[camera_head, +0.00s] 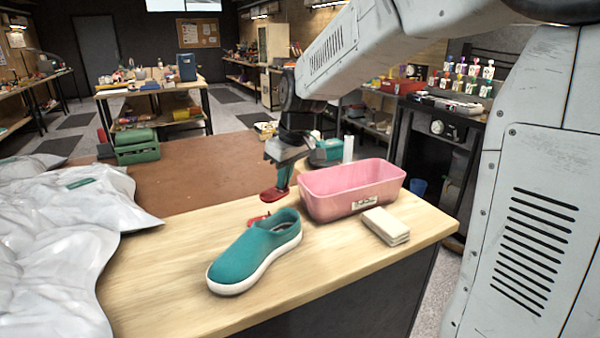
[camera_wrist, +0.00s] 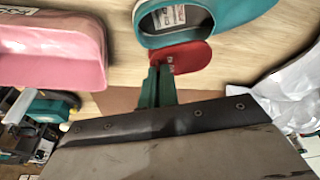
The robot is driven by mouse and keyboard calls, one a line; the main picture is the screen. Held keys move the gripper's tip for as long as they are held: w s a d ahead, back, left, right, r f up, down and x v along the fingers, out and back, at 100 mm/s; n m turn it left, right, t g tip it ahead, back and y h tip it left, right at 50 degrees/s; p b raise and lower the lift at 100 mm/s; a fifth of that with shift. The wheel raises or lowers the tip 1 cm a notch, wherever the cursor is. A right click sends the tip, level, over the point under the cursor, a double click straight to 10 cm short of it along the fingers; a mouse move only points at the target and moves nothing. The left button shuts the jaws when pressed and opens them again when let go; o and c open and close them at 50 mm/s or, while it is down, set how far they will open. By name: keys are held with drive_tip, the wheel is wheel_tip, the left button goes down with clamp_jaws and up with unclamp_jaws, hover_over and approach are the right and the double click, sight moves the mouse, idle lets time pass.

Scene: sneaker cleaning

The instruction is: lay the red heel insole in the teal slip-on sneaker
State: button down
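The teal slip-on sneaker (camera_head: 245,258) with a white sole stands upright on the wooden table, its opening toward the back right. Its heel and opening (camera_wrist: 212,12) show at the top of the wrist view, with a pale label inside. My gripper (camera_head: 278,186) points down above the table behind the sneaker, shut on the red heel insole (camera_head: 272,195). In the wrist view the insole (camera_wrist: 190,57) sticks out from the fingertips (camera_wrist: 160,70), beside the heel and outside the opening. The fingers hide its gripped edge.
A pink bin (camera_head: 345,203) stands right of my gripper, with a beige folded cloth or pad (camera_head: 385,225) in front. Crumpled white sheeting (camera_head: 50,250) covers the left side. The table between sheeting and sneaker is clear.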

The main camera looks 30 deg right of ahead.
sight(286, 217)
drive_tip(key=shift+s+f, duration=0.1)
drive_tip(key=shift+f, duration=5.7)
drive_tip(key=shift+f, duration=0.55)
drive_tip(key=c, duration=1.6)
unclamp_jaws()
drive_tip(key=a+v, duration=0.1)
drive_tip(key=v, duration=0.7)
drive_tip(key=s+r+m, duration=0.1)
drive_tip(key=s+r, duration=0.1)
drive_tip(key=s, duration=0.7)
drive_tip(key=s+r+m+g, duration=0.1)
drive_tip(key=s+r+m, duration=0.1)
drive_tip(key=s, duration=0.8)
drive_tip(key=s+r+m+h, duration=0.1)
drive_tip(key=s+r, duration=0.1)
drive_tip(key=s, duration=0.7)
drive_tip(key=shift+s+g, duration=0.3)
